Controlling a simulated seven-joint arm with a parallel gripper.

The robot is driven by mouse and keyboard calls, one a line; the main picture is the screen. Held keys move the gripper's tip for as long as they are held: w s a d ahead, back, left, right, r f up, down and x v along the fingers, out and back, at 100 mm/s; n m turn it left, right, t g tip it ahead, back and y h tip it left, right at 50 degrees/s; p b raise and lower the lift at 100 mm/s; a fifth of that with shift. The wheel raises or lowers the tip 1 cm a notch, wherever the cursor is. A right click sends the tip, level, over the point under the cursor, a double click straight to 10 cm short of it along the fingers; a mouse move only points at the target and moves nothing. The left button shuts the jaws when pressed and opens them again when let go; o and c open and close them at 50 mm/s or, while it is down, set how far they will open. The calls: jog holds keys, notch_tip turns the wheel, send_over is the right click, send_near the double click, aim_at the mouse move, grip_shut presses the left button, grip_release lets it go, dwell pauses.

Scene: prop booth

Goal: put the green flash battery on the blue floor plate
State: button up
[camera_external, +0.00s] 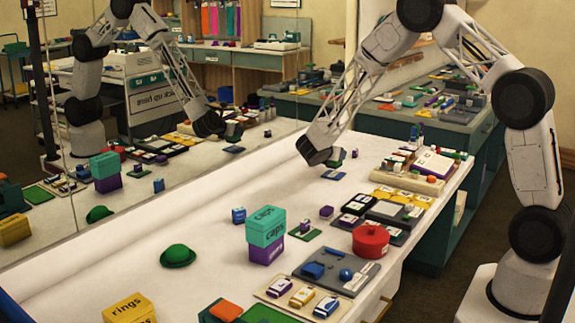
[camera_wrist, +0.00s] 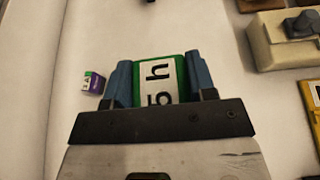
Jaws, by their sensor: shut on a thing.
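My gripper (camera_wrist: 160,78) is shut on the green flash battery (camera_wrist: 158,82), a green block with a white label, held between its two blue-grey fingers in the wrist view. In the external view my gripper (camera_external: 334,158) is low over the far part of the white table, with a bit of the green battery showing at its tip. I do not see the plate in the wrist view.
A small purple block (camera_wrist: 92,83) lies left of the gripper in the wrist view. A beige tray (camera_wrist: 275,45) is at the right. Nearer are stacked caps boxes (camera_external: 266,226), a green hat (camera_external: 178,255) and a red pot (camera_external: 370,241). A mirror along the left reflects the scene.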

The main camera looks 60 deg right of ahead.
jog(key=shift+f, duration=1.4)
jog(key=shift+f, duration=0.1)
jog(key=o, duration=1.1)
jog(key=shift+v, duration=0.9)
jog(key=v, duration=1)
jog(key=shift+a, duration=0.1)
